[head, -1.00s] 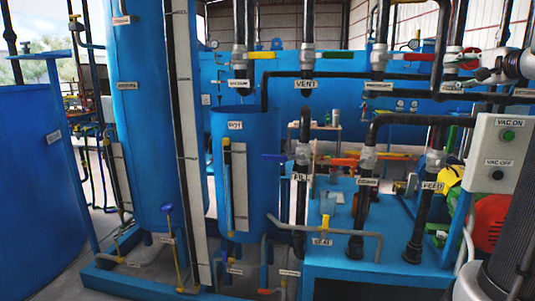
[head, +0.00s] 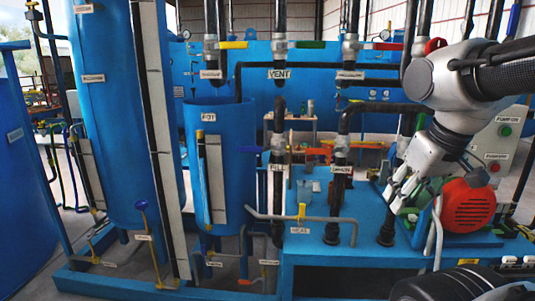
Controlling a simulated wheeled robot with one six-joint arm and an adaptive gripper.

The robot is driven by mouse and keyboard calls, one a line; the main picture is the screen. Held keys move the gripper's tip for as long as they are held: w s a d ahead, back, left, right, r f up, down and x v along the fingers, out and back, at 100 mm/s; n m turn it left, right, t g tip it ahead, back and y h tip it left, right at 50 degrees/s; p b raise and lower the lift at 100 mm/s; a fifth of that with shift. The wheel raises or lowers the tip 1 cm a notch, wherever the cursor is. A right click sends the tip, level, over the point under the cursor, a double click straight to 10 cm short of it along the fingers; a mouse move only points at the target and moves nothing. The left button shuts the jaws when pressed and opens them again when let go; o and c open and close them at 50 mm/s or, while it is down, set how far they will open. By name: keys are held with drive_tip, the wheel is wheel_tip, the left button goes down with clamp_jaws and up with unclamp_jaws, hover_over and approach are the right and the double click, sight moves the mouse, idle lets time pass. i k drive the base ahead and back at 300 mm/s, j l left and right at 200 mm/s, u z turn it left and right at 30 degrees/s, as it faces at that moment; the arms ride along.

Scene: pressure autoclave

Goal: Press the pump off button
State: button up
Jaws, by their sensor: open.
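A pale control panel (head: 490,150) stands at the right of the head view, partly hidden behind my arm. It has a green button (head: 506,131) under a label reading PUMP ON. Below it is a red button (head: 495,167), whose small label is hard to read. My white gripper (head: 396,195) is open and empty, with its fingers pointing down and to the left. In the picture it is left of the panel and lower than the red button, apart from both buttons.
A red and green pump motor (head: 468,205) sits on the blue skid below the panel, close to my gripper in the picture. Black vertical pipes with coloured valve handles stand left of my gripper. A blue tank labelled POT (head: 218,150) is further left.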

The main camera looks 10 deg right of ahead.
sight(495, 168)
drive_tip(key=z, duration=1.4)
